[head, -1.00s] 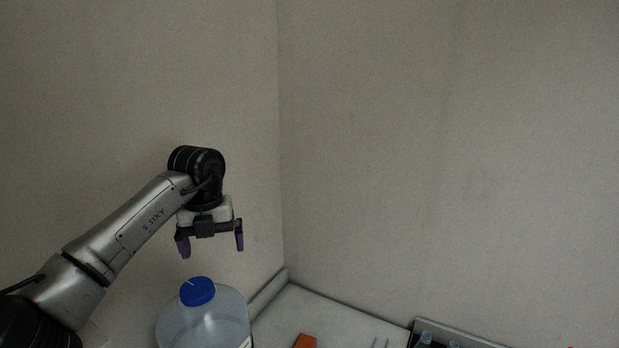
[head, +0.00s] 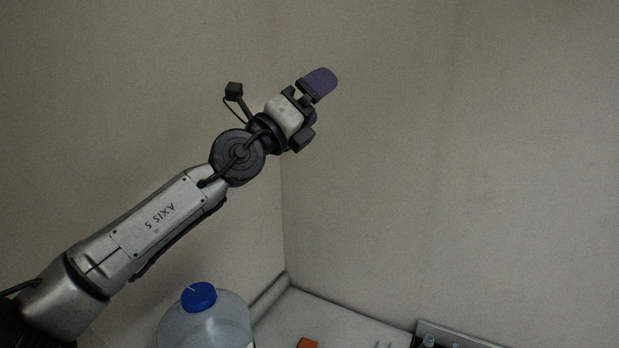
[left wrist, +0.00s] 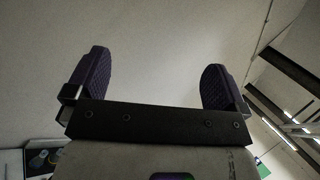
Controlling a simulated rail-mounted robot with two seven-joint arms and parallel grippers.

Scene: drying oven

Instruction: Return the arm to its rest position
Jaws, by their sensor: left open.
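My left gripper (head: 317,98) is raised high in the head view, in front of the back walls and well above the bench. It points up and to the right. In the left wrist view my left gripper (left wrist: 154,82) shows two purple fingers spread wide apart with nothing between them. My right gripper is in neither view.
A large clear bottle with a blue cap (head: 199,297) stands at the bottom, below my left arm. An orange object (head: 307,343) lies on the white bench (head: 345,325). A grey-edged tray (head: 455,334) with bottle tops is at lower right. The air around the gripper is clear.

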